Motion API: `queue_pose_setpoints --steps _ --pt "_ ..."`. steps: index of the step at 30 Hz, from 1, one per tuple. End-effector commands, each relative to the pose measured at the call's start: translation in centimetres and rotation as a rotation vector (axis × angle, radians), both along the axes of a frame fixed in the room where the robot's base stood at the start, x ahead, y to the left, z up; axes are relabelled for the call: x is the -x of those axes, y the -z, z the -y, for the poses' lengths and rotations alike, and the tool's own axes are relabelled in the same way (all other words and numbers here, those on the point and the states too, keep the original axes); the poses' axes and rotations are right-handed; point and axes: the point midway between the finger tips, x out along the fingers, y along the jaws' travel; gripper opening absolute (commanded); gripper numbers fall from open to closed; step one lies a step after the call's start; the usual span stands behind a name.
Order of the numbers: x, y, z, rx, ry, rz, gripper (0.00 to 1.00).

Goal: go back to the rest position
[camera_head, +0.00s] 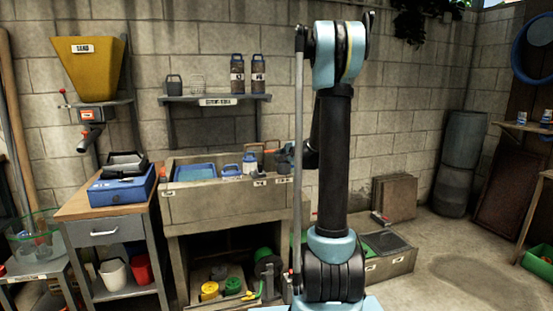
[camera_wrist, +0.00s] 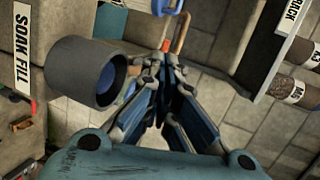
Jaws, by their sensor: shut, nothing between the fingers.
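My gripper (camera_wrist: 172,68) shows in the wrist view with its fingertips together and nothing between them. In the head view my arm stands upright in the middle, and its far end is mostly hidden behind its own links, over the right end of the stone sink (camera_head: 210,205). In the wrist view a grey cylindrical cup (camera_wrist: 72,68) shows left of the fingers. I cannot tell its distance from them. A copper-coloured hooked bar (camera_wrist: 183,32) shows just beyond the fingertips, and I cannot tell if it touches them.
A wall shelf (camera_head: 212,97) holds two dark bottles and small containers. A wooden side table (camera_head: 103,204) with a blue box (camera_head: 122,188) stands left of the sink. A yellow hopper (camera_head: 88,65) hangs above it.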

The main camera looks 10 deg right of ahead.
Motion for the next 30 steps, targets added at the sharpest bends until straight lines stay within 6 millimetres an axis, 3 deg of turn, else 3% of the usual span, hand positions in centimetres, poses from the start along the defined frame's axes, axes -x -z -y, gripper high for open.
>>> queue_pose_setpoints --steps 4,8,18,30 --pt "1.6 -0.3 -0.6 0.037 -0.026 -0.01 0.0" --pt "4.6 -0.5 -1.8 0.12 -0.082 -0.032 0.0" --pt "14.7 0.3 -4.4 0.382 -0.264 -0.114 0.0" --pt "27.4 3.5 -4.8 0.672 -0.474 -0.23 0.0"
